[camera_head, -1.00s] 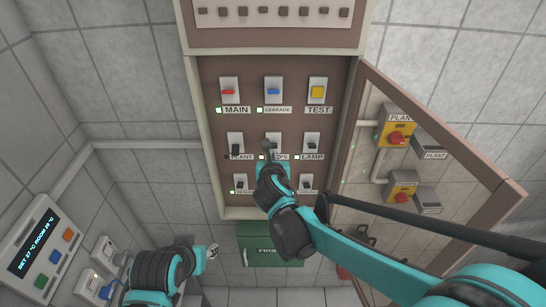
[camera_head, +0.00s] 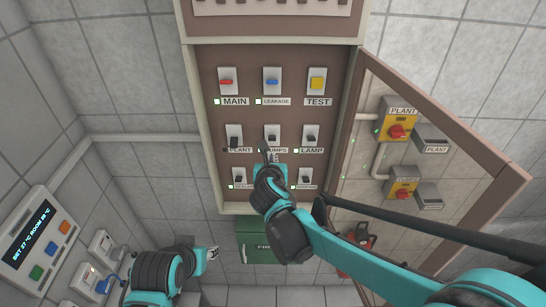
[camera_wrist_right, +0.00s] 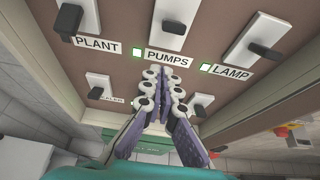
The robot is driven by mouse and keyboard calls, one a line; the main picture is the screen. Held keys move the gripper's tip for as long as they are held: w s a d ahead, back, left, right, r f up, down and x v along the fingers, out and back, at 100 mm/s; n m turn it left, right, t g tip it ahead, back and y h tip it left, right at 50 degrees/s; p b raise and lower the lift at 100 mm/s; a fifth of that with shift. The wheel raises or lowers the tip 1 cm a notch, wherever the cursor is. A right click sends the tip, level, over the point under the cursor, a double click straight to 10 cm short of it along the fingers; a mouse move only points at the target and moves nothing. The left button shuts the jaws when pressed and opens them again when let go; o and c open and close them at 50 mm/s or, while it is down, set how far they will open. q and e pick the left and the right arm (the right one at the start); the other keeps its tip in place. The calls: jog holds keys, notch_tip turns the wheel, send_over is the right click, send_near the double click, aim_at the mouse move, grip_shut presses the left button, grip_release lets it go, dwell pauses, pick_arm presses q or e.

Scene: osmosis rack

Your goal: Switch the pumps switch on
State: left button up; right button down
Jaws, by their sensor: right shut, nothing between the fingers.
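The pumps switch (camera_head: 272,133) is a dark lever on a pale plate, in the middle of the panel's second row. It also shows in the right wrist view (camera_wrist_right: 178,25), above its PUMPS label (camera_wrist_right: 167,57). The small lamp (camera_wrist_right: 137,53) beside that label glows green. My right gripper (camera_head: 267,153) is shut and empty, with its tips at the label, just below the switch and apart from its lever. In the right wrist view its fingers (camera_wrist_right: 161,75) are together below the label. My left gripper (camera_head: 212,252) is low and left, its fingers unclear.
The plant switch (camera_head: 235,136) and lamp switch (camera_head: 311,135) flank the pumps switch. Main (camera_head: 226,82), leakage (camera_head: 272,82) and test (camera_head: 317,82) are above. The clear cabinet door (camera_head: 452,140) stands open on the right. A thermostat panel (camera_head: 40,245) is at lower left.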

pick_arm(q)
jog(key=shift+s+f+p, duration=0.1)
jog(key=shift+f+p, duration=0.1)
jog(key=shift+p, duration=0.1)
pick_arm(e)
jog(key=s+r, duration=0.7)
jog(key=shift+s, duration=0.15)
jog(key=shift+d, duration=0.15)
